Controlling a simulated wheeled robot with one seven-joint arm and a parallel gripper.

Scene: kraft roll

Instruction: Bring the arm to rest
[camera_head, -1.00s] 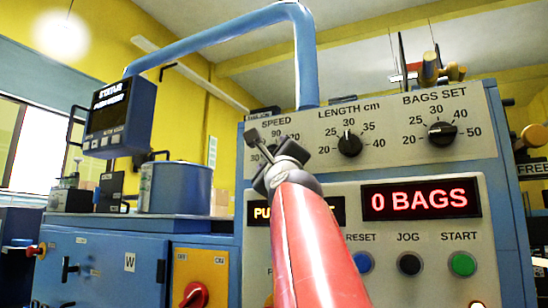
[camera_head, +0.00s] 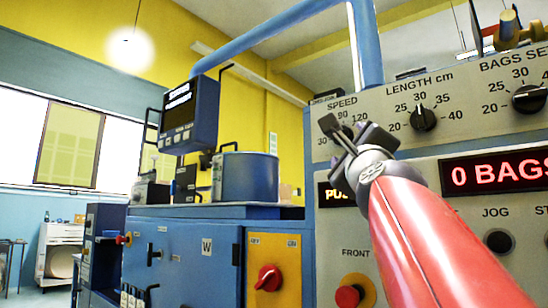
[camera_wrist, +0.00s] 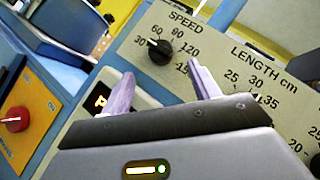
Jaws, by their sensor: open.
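My gripper (camera_head: 347,132) is at the end of my red arm, in front of the upper control panel (camera_head: 463,118). Its two fingers are apart with nothing held between them. In the head view it covers the knob under the SPEED label. The wrist view shows my gripper (camera_wrist: 160,74) with the black SPEED knob (camera_wrist: 160,52) beyond and between the fingertips, its pointer toward the upper left. I cannot tell whether the fingers touch the knob or panel.
The LENGTH knob (camera_head: 423,118) and BAGS SET knob (camera_head: 529,98) sit to the right. Below are a red display (camera_head: 497,174) reading 0 BAGS and a red button (camera_head: 348,296). A blue cabinet (camera_head: 190,262) with a red rotary switch (camera_head: 268,278) stands left. Open floor shows far left.

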